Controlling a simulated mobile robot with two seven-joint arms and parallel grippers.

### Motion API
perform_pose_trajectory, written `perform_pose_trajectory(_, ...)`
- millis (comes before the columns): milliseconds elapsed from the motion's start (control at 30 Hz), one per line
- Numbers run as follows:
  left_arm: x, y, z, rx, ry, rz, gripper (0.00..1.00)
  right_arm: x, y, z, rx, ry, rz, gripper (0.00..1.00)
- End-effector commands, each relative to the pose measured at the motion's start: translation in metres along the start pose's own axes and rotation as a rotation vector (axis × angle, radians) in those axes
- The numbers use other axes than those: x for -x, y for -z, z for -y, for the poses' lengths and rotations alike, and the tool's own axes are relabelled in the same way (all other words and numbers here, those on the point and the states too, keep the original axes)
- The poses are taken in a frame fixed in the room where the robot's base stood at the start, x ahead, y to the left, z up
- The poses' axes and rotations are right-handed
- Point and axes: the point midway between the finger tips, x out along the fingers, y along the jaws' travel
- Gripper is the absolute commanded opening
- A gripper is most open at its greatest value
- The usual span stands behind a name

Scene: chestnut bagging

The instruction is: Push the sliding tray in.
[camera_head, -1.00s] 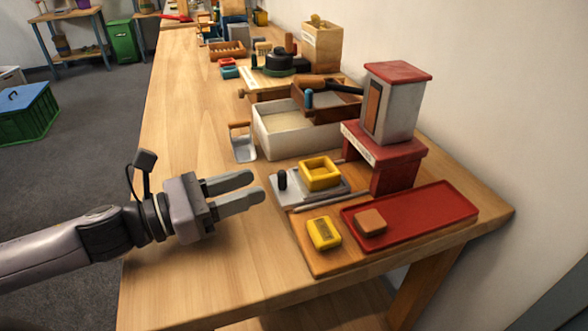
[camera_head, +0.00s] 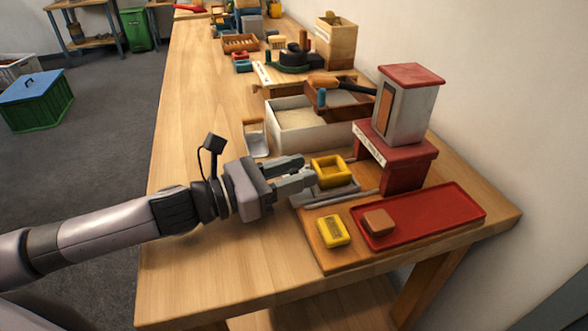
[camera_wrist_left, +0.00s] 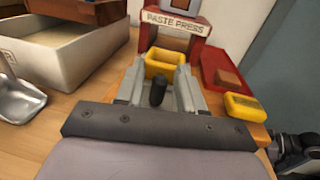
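The sliding tray (camera_head: 345,192) is a flat grey metal plate in front of the red paste press (camera_head: 400,152). A yellow square box (camera_head: 331,171) sits on it and also shows in the left wrist view (camera_wrist_left: 164,63). The tray's black knob (camera_wrist_left: 157,92) stands upright in the left wrist view, between the two fingers of my left gripper (camera_wrist_left: 158,80), with gaps at its sides. In the head view my left gripper (camera_head: 308,171) is at the tray's near left end, open, and hides the knob.
A yellow block (camera_head: 333,231) and a red tray (camera_head: 440,216) with a brown block (camera_head: 379,222) lie in front. A white bin (camera_head: 300,135) and a metal scoop (camera_head: 256,140) stand behind the gripper. The table's left side is clear.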

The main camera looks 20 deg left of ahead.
Motion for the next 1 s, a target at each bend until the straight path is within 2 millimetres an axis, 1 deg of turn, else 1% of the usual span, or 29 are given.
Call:
perform_pose_trajectory(200, 0.0, 0.0, 0.0, 0.001, 0.0, 0.0, 0.38, 0.0, 0.0, 0.0, 0.0, -0.001, -0.001, 0.43)
perform_pose_trajectory(267, 0.0, 0.0, 0.0, 0.001, 0.0, 0.0, 0.18, 0.0, 0.001, -0.001, 0.0, -0.001, -0.001, 0.43)
perform_pose_trajectory(300, 0.0, 0.0, 0.0, 0.001, 0.0, 0.0, 0.05, 0.0, 0.001, -0.001, 0.0, -0.001, -0.002, 0.43)
perform_pose_trajectory(333, 0.0, 0.0, 0.0, 0.001, 0.0, 0.0, 0.0, 0.0, 0.001, -0.001, 0.0, -0.001, -0.002, 0.43)
perform_pose_trajectory(500, -0.001, 0.0, 0.0, 0.002, 0.0, 0.0, 0.0, 0.001, 0.003, -0.001, 0.0, -0.001, -0.003, 0.43)
perform_pose_trajectory(567, -0.005, -0.001, 0.001, 0.004, 0.0, 0.002, 0.0, 0.002, 0.005, -0.001, 0.0, -0.001, -0.003, 0.43)
perform_pose_trajectory(800, -0.031, -0.002, 0.004, 0.002, 0.0, 0.002, 0.0, 0.007, 0.012, -0.001, 0.005, -0.004, -0.01, 0.43)
perform_pose_trajectory(1000, -0.035, 0.0, 0.005, 0.001, 0.0, 0.0, 0.0, 0.006, 0.009, -0.002, 0.007, -0.007, -0.007, 0.43)
